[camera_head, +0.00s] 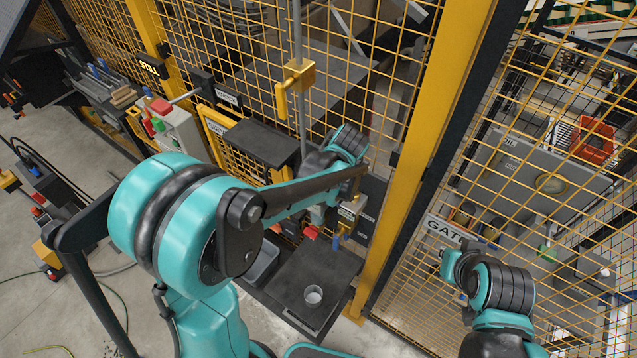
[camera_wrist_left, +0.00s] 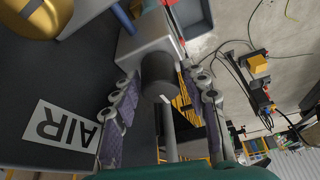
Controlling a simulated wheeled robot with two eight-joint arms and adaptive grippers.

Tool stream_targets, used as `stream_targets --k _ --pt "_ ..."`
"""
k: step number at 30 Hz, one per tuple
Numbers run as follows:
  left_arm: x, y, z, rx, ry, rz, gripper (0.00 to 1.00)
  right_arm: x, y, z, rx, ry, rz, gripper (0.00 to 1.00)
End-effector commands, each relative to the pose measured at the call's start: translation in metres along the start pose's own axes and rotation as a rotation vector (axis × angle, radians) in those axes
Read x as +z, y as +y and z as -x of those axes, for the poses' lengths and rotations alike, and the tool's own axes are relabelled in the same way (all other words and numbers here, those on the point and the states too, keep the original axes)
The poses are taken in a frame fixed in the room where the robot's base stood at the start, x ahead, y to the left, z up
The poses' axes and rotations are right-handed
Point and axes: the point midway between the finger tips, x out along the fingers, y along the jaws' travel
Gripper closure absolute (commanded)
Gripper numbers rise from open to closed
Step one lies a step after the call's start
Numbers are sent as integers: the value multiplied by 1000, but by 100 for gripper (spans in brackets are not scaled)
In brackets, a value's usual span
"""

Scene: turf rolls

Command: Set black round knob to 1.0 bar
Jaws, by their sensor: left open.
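The black round knob (camera_wrist_left: 158,72) shows in the left wrist view, on the front of a light grey block (camera_wrist_left: 148,40). A small white mark sits on the lower edge of the knob's face. My left gripper (camera_wrist_left: 165,92) is open, with one finger on each side of the knob. Whether either finger touches it I cannot tell. In the head view my left arm reaches to the fittings by the dark panel, where the knob cannot be made out. No readable pressure scale shows. My right arm is at the lower right; its fingers are not visible.
A white AIR label (camera_wrist_left: 62,125) lies on the dark panel beside the left finger. A brass-coloured round part (camera_wrist_left: 30,14) is at the upper left. In the head view, a yellow post (camera_head: 420,150) and mesh fence stand close by. A cup (camera_head: 313,295) sits on a dark surface below.

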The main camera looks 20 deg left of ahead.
Motion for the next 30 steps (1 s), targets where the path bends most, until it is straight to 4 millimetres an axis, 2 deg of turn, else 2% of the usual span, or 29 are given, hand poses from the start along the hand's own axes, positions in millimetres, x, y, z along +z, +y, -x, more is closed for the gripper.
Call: stream_targets --k 2,6,19,30 --pt "0 0 0 0 0 0 56 0 0 0 0 0 0 100" --pt "0 0 0 0 0 0 93 0 0 0 0 0 0 100" --pt "0 0 0 24 0 -54 94 2 0 -3 0 0 0 100" --pt "0 -2 -1 130 0 -308 94 10 0 -13 0 0 0 100"
